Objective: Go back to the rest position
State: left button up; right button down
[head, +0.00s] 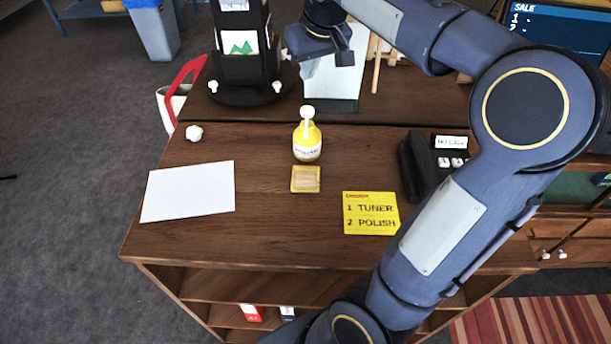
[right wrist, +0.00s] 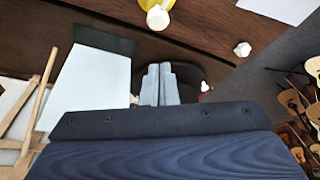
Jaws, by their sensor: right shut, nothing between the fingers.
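My right gripper (head: 343,57) is at the top middle of the head view, above the back of the wooden counter (head: 270,235). Its arm comes in from the right. In the right wrist view its two fingers (right wrist: 160,84) are together with nothing between them. A yellow bottle with a white top (head: 307,140) stands upright on the counter, apart from the gripper. The bottle's white top also shows in the right wrist view (right wrist: 157,18). My left gripper is in neither view.
A white sheet (head: 190,191), a yellow order card (head: 371,213) and a small tan pad (head: 305,179) lie on the counter. A black display stand (head: 243,75) rises at the back, near the gripper. A black card terminal (head: 435,160) sits to the right. The counter's front middle is clear.

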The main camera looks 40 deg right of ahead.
dwell(0.4)
jog(key=s+a+f+y+b, duration=0.1)
jog(key=s+a+f, duration=0.4)
jog(key=s+f, duration=0.1)
jog(key=s+a+f+y+b, duration=0.2)
jog(key=s+a+f, duration=0.4)
jog(key=s, duration=0.2)
jog(key=s+a+f+t+y+b, duration=0.1)
jog(key=s+a+f, duration=0.4)
jog(key=s+a, duration=0.1)
jog(key=shift+s+f+y, duration=0.3)
jog(key=shift+s+f, duration=0.1)
jog(key=shift+s, duration=0.05)
jog(key=shift+s+a+f, duration=0.2)
jog(key=shift+s+f, duration=0.05)
jog(key=shift+f, duration=0.05)
jog(key=shift+d, duration=0.1)
